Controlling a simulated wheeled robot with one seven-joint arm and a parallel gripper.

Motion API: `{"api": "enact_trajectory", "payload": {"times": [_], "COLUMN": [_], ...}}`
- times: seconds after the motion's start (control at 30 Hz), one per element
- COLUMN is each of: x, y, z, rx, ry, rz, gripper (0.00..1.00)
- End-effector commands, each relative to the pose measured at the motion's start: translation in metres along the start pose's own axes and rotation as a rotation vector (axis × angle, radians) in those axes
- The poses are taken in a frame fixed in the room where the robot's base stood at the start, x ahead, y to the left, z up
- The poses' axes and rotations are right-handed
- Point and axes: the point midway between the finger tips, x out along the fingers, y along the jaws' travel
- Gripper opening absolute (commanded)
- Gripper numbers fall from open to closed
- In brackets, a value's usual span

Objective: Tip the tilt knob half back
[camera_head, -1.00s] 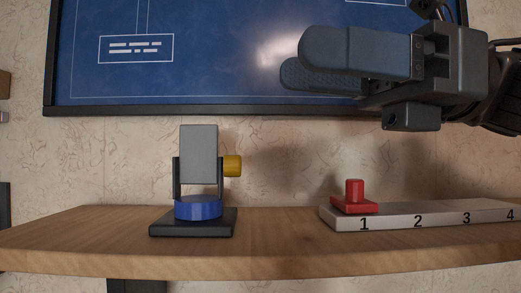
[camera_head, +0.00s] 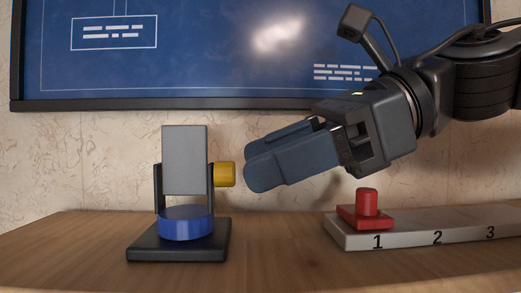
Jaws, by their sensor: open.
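The tilt knob (camera_head: 225,174) is a yellow cylinder on the right side of a small stand. It joins a grey upright block (camera_head: 185,160) held between two dark posts. The block looks upright. Below it are a blue round disc (camera_head: 186,223) and a black square base (camera_head: 177,249) on the shelf. My gripper (camera_head: 255,168) is just right of the knob, at about its height, pointing left and slightly down. Its fingers are open and nothing shows between them. They appear close to the knob with a small gap in the picture; depth is hard to judge.
A red slider (camera_head: 367,205) sits near number 1 on a pale numbered rail (camera_head: 435,229), below and right of my gripper. The wooden shelf (camera_head: 70,245) is clear at left. A dark-framed blue board (camera_head: 200,55) hangs on the wall behind.

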Motion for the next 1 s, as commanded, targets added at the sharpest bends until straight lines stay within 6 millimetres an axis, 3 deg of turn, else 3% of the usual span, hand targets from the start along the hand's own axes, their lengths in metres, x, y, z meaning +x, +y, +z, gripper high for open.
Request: {"api": "enact_trajectory", "payload": {"times": [0.2, 0.47, 1.0], "x": [0.014, 0.015, 0.015], "y": [0.000, 0.000, 0.000], "z": [0.000, 0.000, 0.000], "rx": [-0.001, 0.000, 0.000], "ry": [0.000, 0.000, 0.000], "rz": [-0.001, -0.001, -0.001], "gripper": [0.51, 0.50, 0.00]}}
